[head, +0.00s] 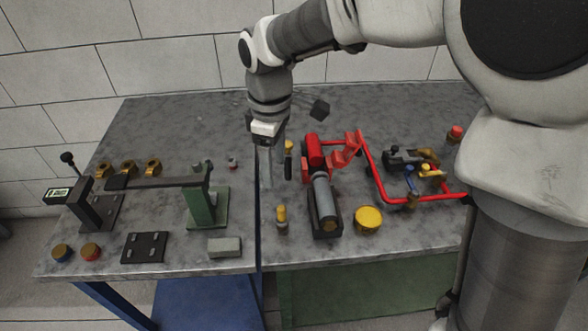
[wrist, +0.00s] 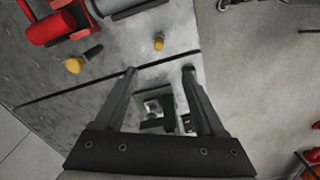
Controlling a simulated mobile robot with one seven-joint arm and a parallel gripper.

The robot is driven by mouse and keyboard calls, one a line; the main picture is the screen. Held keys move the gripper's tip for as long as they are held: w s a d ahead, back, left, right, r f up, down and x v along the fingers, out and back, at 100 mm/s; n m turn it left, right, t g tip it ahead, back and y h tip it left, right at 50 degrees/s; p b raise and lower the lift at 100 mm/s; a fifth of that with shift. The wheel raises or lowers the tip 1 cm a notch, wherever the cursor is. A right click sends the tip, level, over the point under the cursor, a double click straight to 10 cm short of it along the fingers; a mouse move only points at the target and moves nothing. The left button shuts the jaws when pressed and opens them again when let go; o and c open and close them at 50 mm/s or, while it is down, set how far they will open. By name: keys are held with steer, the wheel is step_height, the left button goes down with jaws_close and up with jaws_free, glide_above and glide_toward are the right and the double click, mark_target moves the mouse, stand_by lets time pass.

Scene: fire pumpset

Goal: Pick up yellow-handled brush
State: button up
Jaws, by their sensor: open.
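Two small yellow-topped items lie near my gripper, and I cannot tell for sure which is the brush. One has a yellow end and a dark, narrow body (head: 288,158); it also shows in the wrist view (wrist: 91,54), beside the red motor. The other is a yellow-handled piece with a greyish lower end (head: 281,215), nearer the front edge; in the wrist view only its yellow top (wrist: 159,42) shows clearly. My gripper (head: 266,185) points down over the table seam, just left of both. Its fingers (wrist: 160,70) are apart and empty.
The red and grey pump (head: 324,195) and a yellow round cap (head: 368,217) stand to the right, with red piping (head: 380,190) beyond. A green stand (head: 207,207) with a dark bar is to the left. A grey block (head: 224,246) lies near the front edge.

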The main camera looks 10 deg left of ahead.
mark_target(281, 215)
step_height(281, 215, down, 12)
steer(key=shift+f+b, duration=0.1)
steer(key=shift+b, duration=0.6)
steer(key=f, duration=0.3)
steer(key=d+f, duration=0.1)
steer(key=f, duration=0.1)
steer(key=shift+w, duration=0.1)
steer(key=shift+a, duration=0.1)
jaws_close()
